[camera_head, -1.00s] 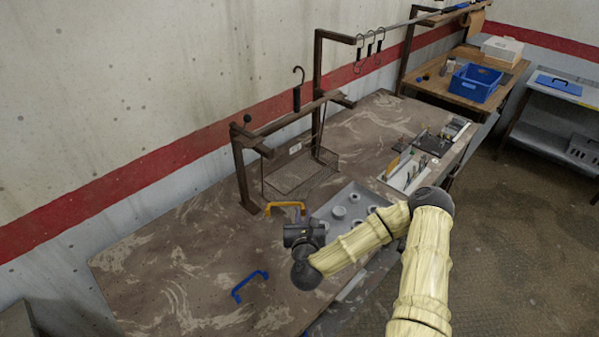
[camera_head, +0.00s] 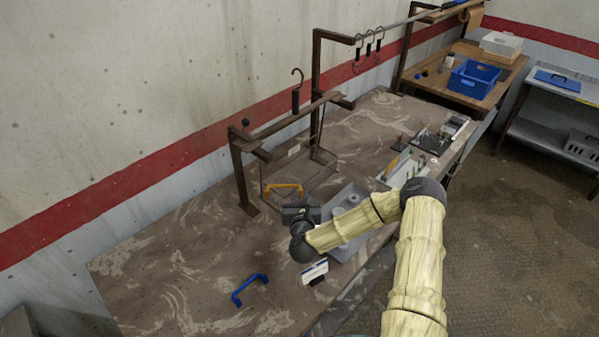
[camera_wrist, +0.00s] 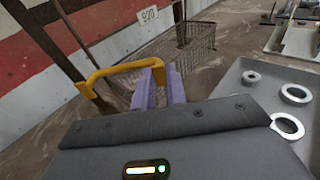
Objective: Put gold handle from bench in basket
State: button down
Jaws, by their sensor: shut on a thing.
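The gold handle (camera_head: 284,186) is a yellow-gold U-shaped bar, held in front of the wire basket in the head view. In the wrist view the handle (camera_wrist: 122,69) has one end between the purple fingers of my gripper (camera_wrist: 161,88), which is shut on it. In the head view the basket (camera_head: 326,160) sits on the bench (camera_head: 190,275), partly hidden by the handle. The fingers are mostly hidden by my wrist in the head view.
A blue handle (camera_head: 249,290) lies at the bench's near left. A grey tray (camera_wrist: 238,85) with white rings is right of my gripper. A rusty frame (camera_head: 242,175) with a black hook (camera_head: 296,92) rises beside the basket. A white card-like item (camera_head: 314,271) stands below my wrist.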

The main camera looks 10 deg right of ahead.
aim_at(300, 186)
jog(key=w, duration=0.2)
jog(key=w+p, duration=0.1)
jog(key=w, duration=0.1)
jog(key=w+d+p, duration=0.1)
jog(key=w, duration=0.2)
jog(key=shift+r, duration=0.1)
jog(key=shift+w, duration=0.35)
jog(key=w, duration=0.1)
jog(key=w+p, duration=0.2)
jog(key=shift+w+d+f, duration=0.3)
jog(key=shift+d+f, duration=0.05)
jog(key=shift+f, duration=0.05)
jog(key=shift+f+b, duration=0.6)
jog(key=shift+f, duration=0.05)
